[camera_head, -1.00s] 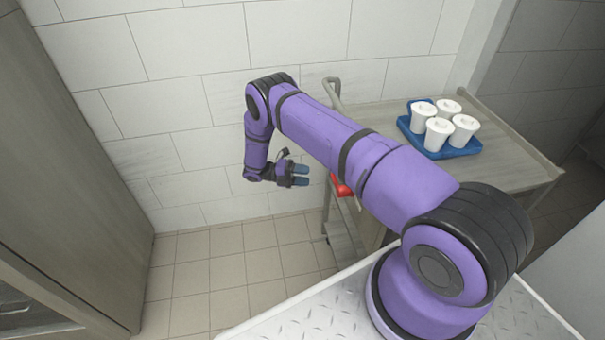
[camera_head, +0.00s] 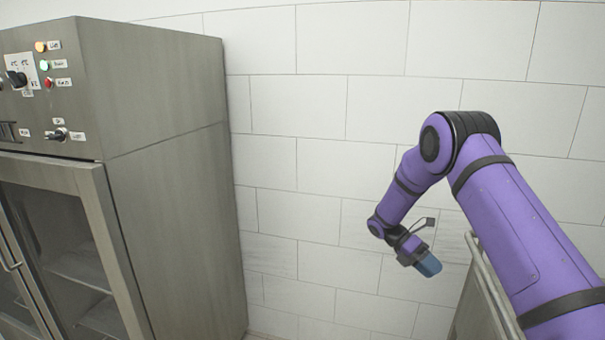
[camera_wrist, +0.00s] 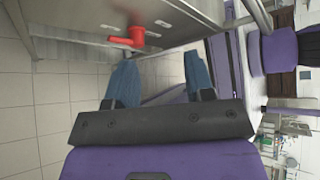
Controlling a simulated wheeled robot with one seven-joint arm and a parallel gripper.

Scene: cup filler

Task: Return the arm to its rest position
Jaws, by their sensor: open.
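My purple arm (camera_head: 505,220) is bent, with its elbow high at the right of the head view. My gripper (camera_head: 428,266) hangs at the end of the forearm in front of the tiled wall, its blue fingertips pointing down and right. In the wrist view my gripper (camera_wrist: 160,85) has its two blue fingers apart, with nothing between them. A red handle-like part (camera_wrist: 127,38) on a metal frame shows beyond the fingers, apart from them.
A steel cabinet (camera_head: 170,170) with a glass door, knobs and lights stands at the left. A cart rail (camera_head: 490,285) rises close to my arm at the lower right. The white tiled wall (camera_head: 320,120) fills the back. Shelves of items (camera_wrist: 292,130) show at the wrist view's lower right.

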